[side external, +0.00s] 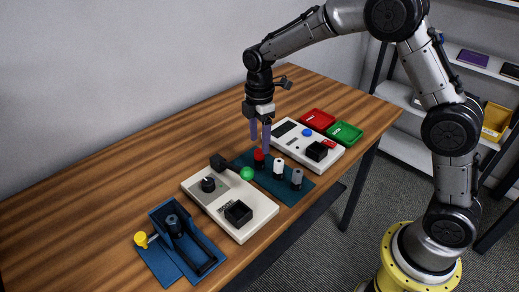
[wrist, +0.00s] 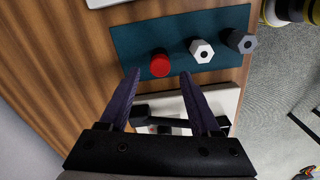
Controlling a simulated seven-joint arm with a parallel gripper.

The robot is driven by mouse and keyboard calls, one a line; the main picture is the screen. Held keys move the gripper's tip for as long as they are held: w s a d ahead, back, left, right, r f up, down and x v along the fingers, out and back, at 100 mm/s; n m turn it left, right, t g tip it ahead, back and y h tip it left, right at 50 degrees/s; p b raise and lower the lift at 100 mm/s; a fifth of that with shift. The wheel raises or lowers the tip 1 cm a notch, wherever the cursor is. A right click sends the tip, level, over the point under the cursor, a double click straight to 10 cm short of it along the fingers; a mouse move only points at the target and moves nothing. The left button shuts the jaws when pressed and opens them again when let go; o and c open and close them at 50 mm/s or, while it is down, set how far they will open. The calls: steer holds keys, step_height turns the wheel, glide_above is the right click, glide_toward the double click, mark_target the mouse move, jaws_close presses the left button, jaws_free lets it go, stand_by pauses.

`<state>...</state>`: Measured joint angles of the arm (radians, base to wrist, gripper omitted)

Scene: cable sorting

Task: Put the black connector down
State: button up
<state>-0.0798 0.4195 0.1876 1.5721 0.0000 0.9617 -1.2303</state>
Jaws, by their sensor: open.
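My gripper (side external: 260,134) is open and empty, with its two purple fingers raised above the blue mat, close to the red connector (side external: 259,158). In the wrist view the gripper (wrist: 160,72) has its fingers spread, with the red connector (wrist: 160,63) just past the fingertips. A black block (side external: 218,162) sits at the far left edge of the near white box. Another black block (side external: 238,213) sits on that box, and a third (side external: 317,151) on the far white box. Which one is the black connector I cannot tell. Black parts (wrist: 163,111) show partly hidden between the fingers.
White (side external: 278,168) and grey (side external: 297,178) connectors stand on the blue mat (wrist: 125,42). Red (side external: 318,119) and green (side external: 344,133) trays lie beyond. A blue fixture (side external: 162,262) stands near left. The table's back is clear.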

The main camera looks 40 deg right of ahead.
mark_target(260, 152)
step_height(260, 152, up, 7)
steer(key=shift+r, duration=0.15)
steer(key=s+d+r+m+t, duration=0.1)
steer(key=s+r+m, duration=0.3)
steer(key=s, duration=0.3)
steer(key=s+d+r+m+t, duration=0.25)
steer(key=s+r, duration=0.25)
steer(key=s, duration=0.3)
steer(key=s+f+m+t, duration=0.2)
steer(key=s+m, duration=0.6)
steer(key=s, duration=0.6)
steer(key=shift+s+f, duration=0.2)
steer(key=shift+f, duration=0.45)
steer(key=shift+d+m, duration=0.1)
steer(key=shift+m, duration=0.15)
